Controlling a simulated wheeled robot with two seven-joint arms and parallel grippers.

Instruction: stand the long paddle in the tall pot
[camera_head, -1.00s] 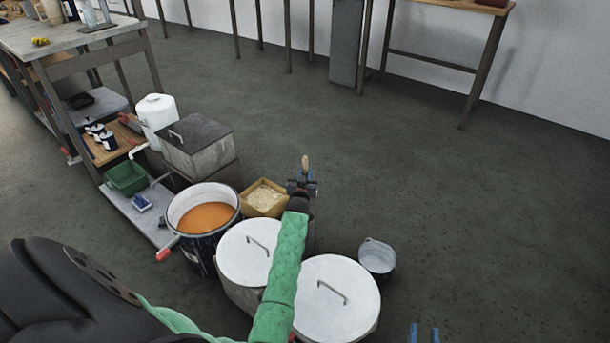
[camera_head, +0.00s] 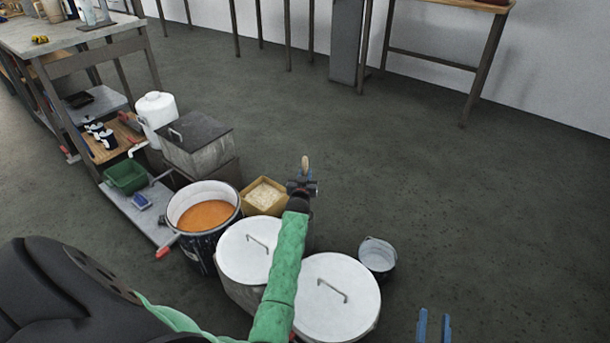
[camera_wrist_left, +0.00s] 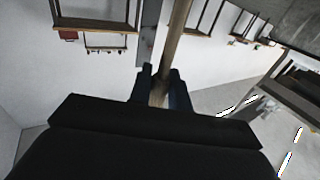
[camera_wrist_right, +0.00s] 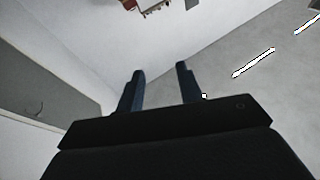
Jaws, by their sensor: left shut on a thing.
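My left gripper (camera_head: 303,187) is shut on the long paddle (camera_head: 305,163). In the head view only a short wooden end shows above the jaws. In the left wrist view the paddle's wooden shaft (camera_wrist_left: 177,38) runs up from between the fingers (camera_wrist_left: 159,88); its other end is hidden. A dark, open-topped pot (camera_head: 197,253) with orange contents stands left of the gripper, apart from the paddle. I cannot tell for sure that it is the tall pot. My right gripper (camera_head: 433,326) is open and empty at the bottom edge; its parted fingers show in the right wrist view (camera_wrist_right: 158,88).
Two white-lidded drums (camera_head: 334,312) stand under my left forearm. A yellow box (camera_head: 250,208) with pale contents sits behind the pot, and a grey lidded bin (camera_head: 203,157) further back. A small metal bucket (camera_head: 379,261) stands right. The floor (camera_head: 460,200) beyond is clear.

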